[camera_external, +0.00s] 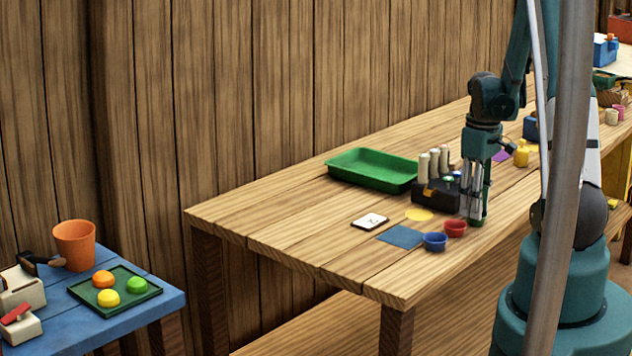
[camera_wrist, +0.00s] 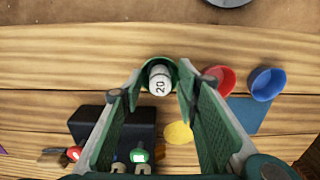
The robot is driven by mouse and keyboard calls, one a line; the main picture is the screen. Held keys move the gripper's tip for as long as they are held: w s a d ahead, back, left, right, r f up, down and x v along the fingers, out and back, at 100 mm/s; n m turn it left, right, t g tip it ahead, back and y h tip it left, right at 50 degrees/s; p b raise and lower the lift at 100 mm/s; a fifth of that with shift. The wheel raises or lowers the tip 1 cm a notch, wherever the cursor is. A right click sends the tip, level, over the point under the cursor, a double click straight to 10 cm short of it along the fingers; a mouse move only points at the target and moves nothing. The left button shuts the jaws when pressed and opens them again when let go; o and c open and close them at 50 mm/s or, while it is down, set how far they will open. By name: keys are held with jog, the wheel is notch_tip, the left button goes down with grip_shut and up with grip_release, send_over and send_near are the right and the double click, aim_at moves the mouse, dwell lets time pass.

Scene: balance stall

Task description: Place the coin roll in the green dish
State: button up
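The coin roll (camera_wrist: 160,80), a white cylinder marked 20, shows between my fingertips in the wrist view. It appears to stand inside the round green dish (camera_wrist: 147,66), whose rim shows around it. In the external view the green dish (camera_external: 476,223) shows as a small green edge directly under my gripper (camera_external: 474,205). The roll there is hidden by the fingers. In the wrist view my gripper (camera_wrist: 161,78) has its fingers apart, one on each side of the roll, with a narrow gap beside it. Whether the roll touches the dish floor is not clear.
A red bowl (camera_external: 455,228) and a blue bowl (camera_external: 435,241) stand just beside the green dish. A dark box (camera_external: 432,196) with several upright pale cylinders is behind. A blue mat (camera_external: 400,237), white card (camera_external: 370,221) and green tray (camera_external: 372,168) lie left. The table's near-left end is clear.

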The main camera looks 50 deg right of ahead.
jog(key=shift+r, duration=0.25)
notch_tip(320, 180, up, 12)
jog(key=p, duration=0.2)
dwell(0.8)
dwell(0.8)
jog(key=w+a+r+t+h, duration=0.1)
jog(key=w+a+r+t, duration=0.1)
jog(key=a+r, duration=0.6)
jog(key=w+a+r+t, duration=0.1)
jog(key=w+a+r, duration=0.25)
jog(key=a, duration=0.95)
jog(key=s+a+r+t, duration=0.2)
jog(key=s+a+r, duration=0.1)
jog(key=a, duration=0.7)
jog(key=s+a+r+t+y, duration=0.1)
jog(key=s+a+r, duration=0.3)
jog(key=a, duration=0.7)
jog(key=shift+a+t, duration=0.25)
jog(key=shift+t, duration=0.35)
